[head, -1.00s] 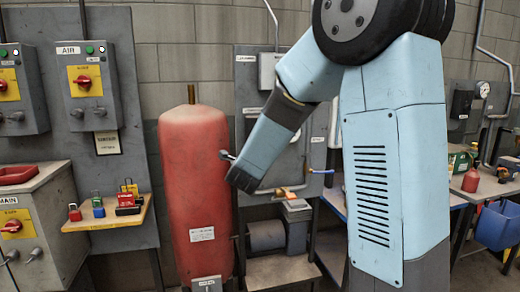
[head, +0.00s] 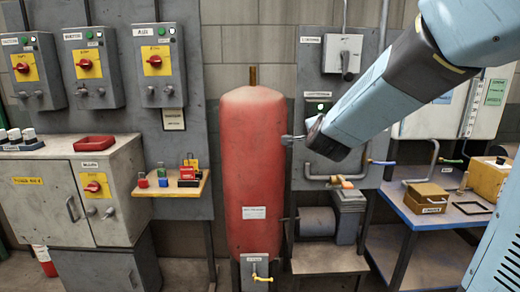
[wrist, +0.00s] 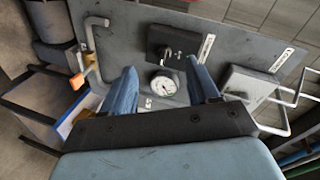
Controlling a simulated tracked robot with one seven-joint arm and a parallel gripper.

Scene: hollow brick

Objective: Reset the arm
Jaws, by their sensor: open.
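My gripper's end of the arm (head: 334,142) reaches in from the upper right in the head view, in front of the grey wall panel and just right of the red tank. Its fingers are hidden there. In the wrist view my gripper (wrist: 162,76) is open, with two blue fingers apart and nothing between them. A round gauge (wrist: 163,84) and a dark switch box (wrist: 172,44) on the panel show beyond the gap. I cannot tell how far the fingers are from the panel.
The red tank (head: 254,185) stands in the middle. A small shelf (head: 172,191) with coloured padlocks and a grey cabinet (head: 85,200) are to its left. A blue bench (head: 440,215) with a brown box (head: 427,198) is at the right. Control boxes (head: 158,65) hang on the wall.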

